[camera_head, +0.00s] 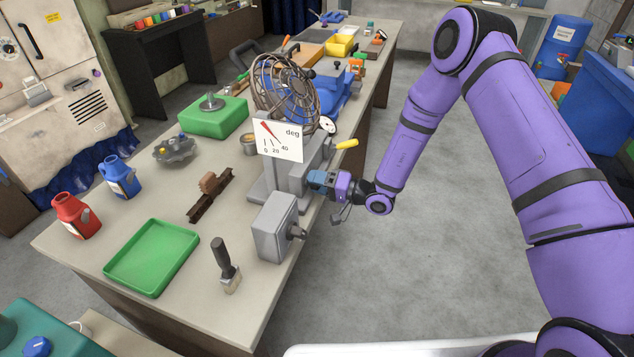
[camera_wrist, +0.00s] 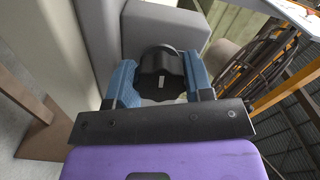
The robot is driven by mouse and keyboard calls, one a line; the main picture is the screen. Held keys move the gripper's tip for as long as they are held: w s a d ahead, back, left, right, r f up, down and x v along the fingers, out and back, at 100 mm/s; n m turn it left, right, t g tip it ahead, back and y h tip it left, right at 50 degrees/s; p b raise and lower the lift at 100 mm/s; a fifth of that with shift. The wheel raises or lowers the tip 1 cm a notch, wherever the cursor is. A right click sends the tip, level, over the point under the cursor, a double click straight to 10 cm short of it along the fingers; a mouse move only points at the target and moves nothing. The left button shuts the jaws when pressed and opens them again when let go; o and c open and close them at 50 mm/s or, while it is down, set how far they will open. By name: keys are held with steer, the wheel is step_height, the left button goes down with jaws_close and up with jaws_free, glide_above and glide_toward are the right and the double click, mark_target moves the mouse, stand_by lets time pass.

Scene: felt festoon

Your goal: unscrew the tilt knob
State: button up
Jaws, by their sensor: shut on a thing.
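The tilt knob (camera_wrist: 161,74) is a black, lobed knob with a small white mark, seen in the wrist view. It sits against a grey block of the fan's stand. My gripper (camera_wrist: 160,82) is shut on it, with one blue finger on each side. In the head view my gripper (camera_head: 318,184) reaches the right side of the grey stand (camera_head: 290,177), and the knob is hidden there. A fan with a wire cage (camera_head: 286,85) stands above, and a white dial (camera_head: 278,140) marked "deg" has a red needle.
A grey box (camera_head: 276,228) with a dark knob stands near the table's front edge. A brush (camera_head: 225,268), an empty green tray (camera_head: 152,257), a red bottle (camera_head: 77,216) and a blue bottle (camera_head: 121,177) are on the left. A yellow-handled lever (camera_head: 346,144) sticks out beyond my gripper.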

steer(key=o, duration=0.9)
steer(key=shift+d, duration=0.1)
steer(key=shift+f, duration=0.1)
